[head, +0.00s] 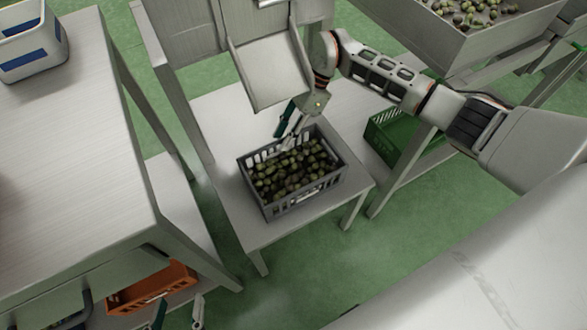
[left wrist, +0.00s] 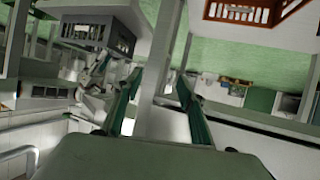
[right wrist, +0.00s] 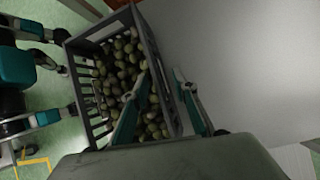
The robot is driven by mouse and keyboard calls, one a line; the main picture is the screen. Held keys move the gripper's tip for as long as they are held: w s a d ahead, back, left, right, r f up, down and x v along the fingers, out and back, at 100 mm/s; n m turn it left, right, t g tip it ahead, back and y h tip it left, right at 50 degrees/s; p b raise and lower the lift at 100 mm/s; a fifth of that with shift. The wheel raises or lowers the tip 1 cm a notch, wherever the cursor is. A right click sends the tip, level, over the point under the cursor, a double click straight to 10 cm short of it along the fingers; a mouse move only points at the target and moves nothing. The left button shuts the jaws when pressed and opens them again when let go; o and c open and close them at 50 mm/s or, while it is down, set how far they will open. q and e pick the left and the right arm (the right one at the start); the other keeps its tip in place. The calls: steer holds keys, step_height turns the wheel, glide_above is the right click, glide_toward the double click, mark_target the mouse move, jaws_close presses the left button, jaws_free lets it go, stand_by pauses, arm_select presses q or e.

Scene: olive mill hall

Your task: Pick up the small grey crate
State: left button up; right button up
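The small grey crate (head: 318,192), full of olives (head: 290,172), stands on a low pale bench. My right gripper (head: 282,140) points down at the crate's far rim. In the right wrist view its fingers (right wrist: 161,72) are apart, one over the olives and one outside the crate (right wrist: 150,45), with the wall between them. I cannot tell whether they touch the wall. My left gripper (head: 180,316) is low at the bottom edge, away from the crate; its fingers (left wrist: 160,75) are apart and empty. The grey crate also shows in the left wrist view (left wrist: 118,38).
A metal chute (head: 268,75) hangs just behind the crate. A green crate (head: 385,140) stands to the right. An orange crate (head: 150,288) sits on a lower shelf at left. The large table (head: 70,150) bounds the left side. A blue-and-white bin (head: 30,45) stands on it.

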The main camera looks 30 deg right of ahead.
mark_target(272, 165)
steer(key=shift+x, duration=1.2)
steer(key=b+x, duration=0.1)
steer(key=x, duration=0.1)
steer(key=s+b+x, duration=0.1)
steer(key=x, duration=0.2)
steer(key=shift+d+f, duration=0.1)
steer(key=shift+d, duration=0.1)
steer(key=shift+f, duration=0.25)
steer(key=shift+o, duration=1)
steer(key=shift+w+a+f, duration=0.1)
steer(key=shift+f, duration=0.05)
steer(key=shift+w, duration=0.1)
steer(key=c, duration=0.6)
jaws_close()
arm_select(q)
steer(key=shift+d+n+h, duration=0.3)
steer(key=shift+d+n, duration=0.4)
steer(key=shift+d, duration=0.3)
arm_select(e)
steer(key=shift+w+r, duration=0.3)
steer(key=shift+r, duration=0.5)
